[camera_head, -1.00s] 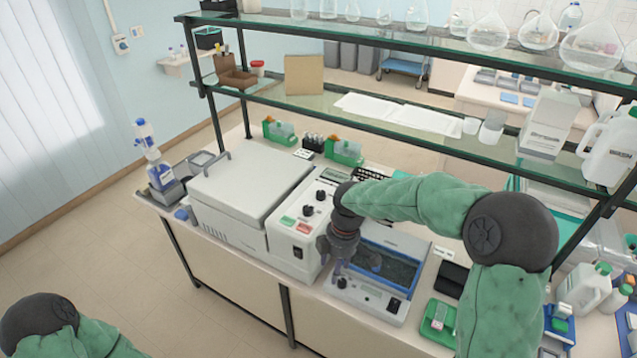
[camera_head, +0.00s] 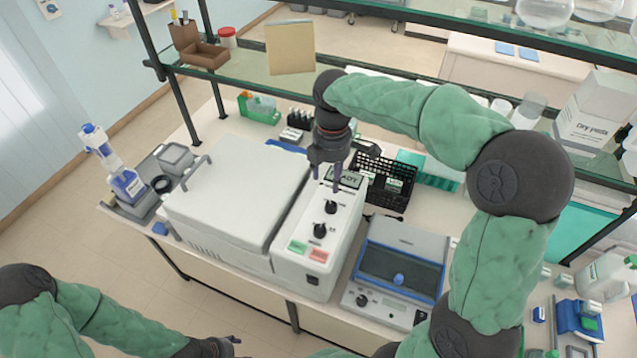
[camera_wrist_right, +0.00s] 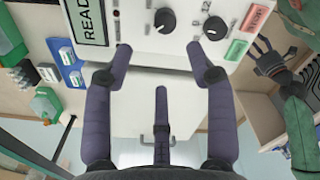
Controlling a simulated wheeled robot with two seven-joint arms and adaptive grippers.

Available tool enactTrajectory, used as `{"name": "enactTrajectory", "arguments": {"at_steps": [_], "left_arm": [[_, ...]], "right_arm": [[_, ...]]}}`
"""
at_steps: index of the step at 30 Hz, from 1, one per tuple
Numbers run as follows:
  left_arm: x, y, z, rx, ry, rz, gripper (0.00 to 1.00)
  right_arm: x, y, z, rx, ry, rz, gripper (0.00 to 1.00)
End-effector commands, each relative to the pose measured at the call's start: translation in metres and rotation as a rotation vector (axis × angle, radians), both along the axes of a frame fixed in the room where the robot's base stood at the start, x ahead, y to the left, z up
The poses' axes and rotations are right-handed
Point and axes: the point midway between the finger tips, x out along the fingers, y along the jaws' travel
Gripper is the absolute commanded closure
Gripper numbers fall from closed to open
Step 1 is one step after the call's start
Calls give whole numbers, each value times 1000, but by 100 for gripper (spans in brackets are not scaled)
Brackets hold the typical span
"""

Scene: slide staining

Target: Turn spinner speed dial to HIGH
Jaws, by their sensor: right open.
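The spinner (camera_head: 240,190) is a white lidded machine with a control panel on its right side. The panel has a READY display (camera_wrist_right: 88,20), a rear black dial (camera_head: 331,207), a front black dial (camera_head: 320,230), and green and red buttons. The dials also show in the right wrist view, one (camera_wrist_right: 165,21) near the display and one (camera_wrist_right: 214,28) near the buttons. Their labels are too small to read. My right gripper (camera_head: 331,183) is open and empty above the display end of the panel. My left gripper (camera_head: 222,347) is low in front of the bench, its fingers unclear.
A blue-framed device (camera_head: 400,265) stands right of the spinner. A black rack (camera_head: 385,185) sits behind the panel. A bottle (camera_head: 125,180) stands left of the spinner. The glass shelf (camera_head: 240,82) and its posts run behind my right arm.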

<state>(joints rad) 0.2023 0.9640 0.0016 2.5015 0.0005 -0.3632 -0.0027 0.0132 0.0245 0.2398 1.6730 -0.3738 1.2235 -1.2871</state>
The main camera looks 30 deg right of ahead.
Motion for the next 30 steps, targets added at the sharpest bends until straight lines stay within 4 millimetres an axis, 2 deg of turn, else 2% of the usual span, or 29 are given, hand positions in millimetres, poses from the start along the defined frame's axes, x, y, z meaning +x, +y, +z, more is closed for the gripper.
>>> {"name": "enactTrajectory", "arguments": {"at_steps": [5,18,24,30], "left_arm": [[-2,0,-2,-1,5,-2,44],[-2,0,-8,-1,3,-1,44],[-2,0,-9,-1,3,-1,44],[-1,0,-9,-1,3,-1,44]], "right_arm": [[-1,0,-16,-1,3,-1,44],[-2,0,-89,0,3,-1,44],[-1,0,-104,1,1,-2,44],[-1,0,-107,1,-1,-2,44]]}}
